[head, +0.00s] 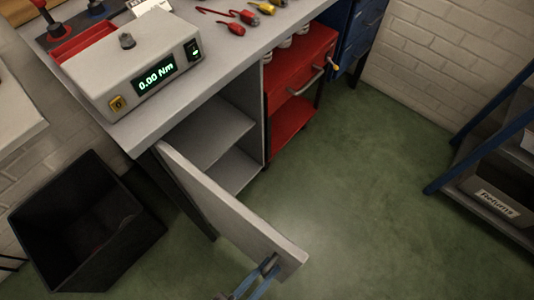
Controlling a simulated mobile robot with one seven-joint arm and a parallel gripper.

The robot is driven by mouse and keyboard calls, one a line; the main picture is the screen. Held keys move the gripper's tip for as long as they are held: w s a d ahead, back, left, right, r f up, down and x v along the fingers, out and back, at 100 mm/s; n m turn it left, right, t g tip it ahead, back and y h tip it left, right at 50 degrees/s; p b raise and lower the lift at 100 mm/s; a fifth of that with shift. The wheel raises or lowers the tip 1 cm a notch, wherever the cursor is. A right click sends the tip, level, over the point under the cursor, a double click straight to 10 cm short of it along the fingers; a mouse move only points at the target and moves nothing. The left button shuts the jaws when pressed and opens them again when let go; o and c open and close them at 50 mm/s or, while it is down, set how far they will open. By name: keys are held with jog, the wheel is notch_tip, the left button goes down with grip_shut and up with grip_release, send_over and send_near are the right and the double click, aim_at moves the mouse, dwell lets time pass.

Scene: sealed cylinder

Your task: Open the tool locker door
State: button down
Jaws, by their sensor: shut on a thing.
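The tool locker door (225,207) is a pale grey panel under the bench, standing swung well out from the locker (208,133). The locker's inside and shelves show behind it. A dark handle (269,260) is on the door near its free end, at the bottom of the view. My gripper (263,273) is at the bottom edge, its blue fingers shut on the handle. The handle is partly covered by the fingers, and the rest of my gripper is cut off by the frame.
A torque tester (135,70) reading 0.00 Nm and several hand tools stand on the bench top (225,55). A black bin (75,225) is left of the door. A red cart (300,85) is beside the locker. A returns shelf (495,190) is at right. Green floor between is clear.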

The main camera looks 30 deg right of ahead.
jog(key=c, duration=0.9)
grip_release()
jog(key=shift+o, duration=0.2)
jog(key=b+v, duration=0.2)
jog(key=v, duration=1.1)
